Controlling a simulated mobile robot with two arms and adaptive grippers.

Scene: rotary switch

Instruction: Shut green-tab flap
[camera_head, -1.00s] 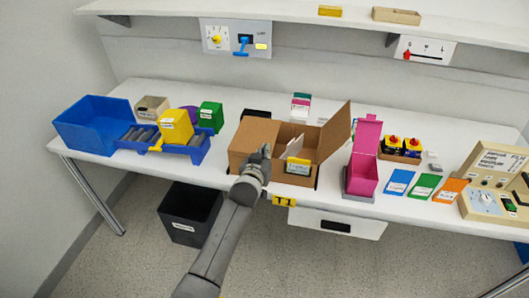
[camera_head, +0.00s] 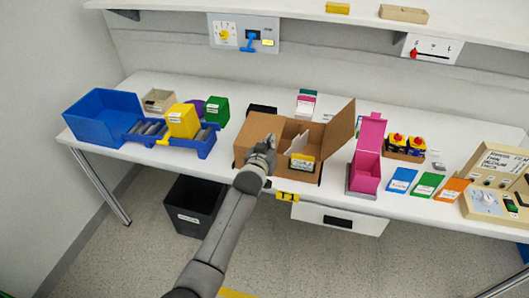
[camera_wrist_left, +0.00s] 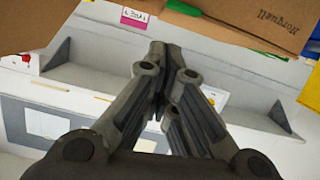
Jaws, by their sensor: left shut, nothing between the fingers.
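A brown cardboard box (camera_head: 250,158) stands on the table near its front edge. Its left part looks covered, and its right flap (camera_head: 340,128) stands up, tilted outward. Inside the open part is a yellow and white card (camera_head: 302,162). No green tab shows on the box in the head view. In the left wrist view a green tab (camera_wrist_left: 243,30) sticks along the edge of a cardboard panel (camera_wrist_left: 250,12) with upside-down lettering. My left gripper (camera_head: 270,142) is shut and empty, in front of the box's middle; whether it touches is unclear. Its fingers (camera_wrist_left: 158,55) point toward the cardboard.
A blue bin (camera_head: 98,122) and a yellow box (camera_head: 182,121) stand to the left. A control box (camera_head: 490,200) is at the far right. A black bin (camera_head: 194,207) is below the table.

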